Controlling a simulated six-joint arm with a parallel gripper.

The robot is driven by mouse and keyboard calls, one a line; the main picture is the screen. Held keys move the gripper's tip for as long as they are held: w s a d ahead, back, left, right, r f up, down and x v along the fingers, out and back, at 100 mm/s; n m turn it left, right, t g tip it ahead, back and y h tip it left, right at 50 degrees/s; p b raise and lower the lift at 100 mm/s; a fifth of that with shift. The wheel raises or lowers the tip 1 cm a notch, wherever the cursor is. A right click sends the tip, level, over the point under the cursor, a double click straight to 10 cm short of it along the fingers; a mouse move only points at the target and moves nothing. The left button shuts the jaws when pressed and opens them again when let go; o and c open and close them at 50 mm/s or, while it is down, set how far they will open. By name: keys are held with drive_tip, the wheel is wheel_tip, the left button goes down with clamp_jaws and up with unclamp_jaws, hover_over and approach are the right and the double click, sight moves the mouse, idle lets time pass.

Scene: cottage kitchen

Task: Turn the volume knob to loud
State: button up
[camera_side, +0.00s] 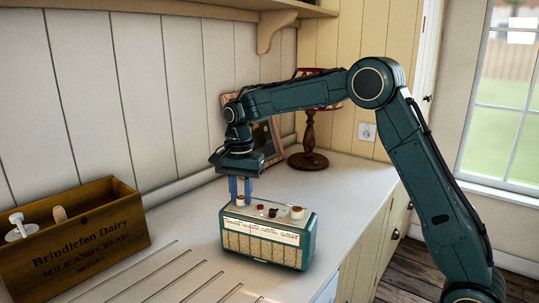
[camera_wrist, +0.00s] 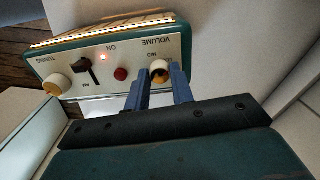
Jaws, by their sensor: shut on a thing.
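The teal radio (camera_side: 265,262) stands on the counter in the side view, with its controls on its cream top. In the wrist view its top panel (camera_wrist: 112,58) appears upside down. The volume knob (camera_wrist: 158,66), cream with a brown centre, sits at the panel's right beside the word VOLUME. My gripper (camera_wrist: 162,76) is shut on this knob, one blue finger on each side; the fingers hide part of the knob and its lower label. In the side view my gripper (camera_side: 241,198) points straight down at the radio's left end. The knob's pointer setting cannot be made out.
A tuning knob (camera_wrist: 57,84), a dark switch lever (camera_wrist: 84,66), a red button (camera_wrist: 121,74) and a lit red lamp (camera_wrist: 103,57) share the panel. A wooden crate (camera_side: 95,244) stands left. A lamp (camera_side: 309,133) and picture frame (camera_side: 268,138) stand behind.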

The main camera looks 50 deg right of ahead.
sight(242, 198)
drive_tip(key=o, duration=1)
drive_tip(key=shift+r, duration=0.1)
wheel_tip(242, 198, up, 14)
idle(0.4)
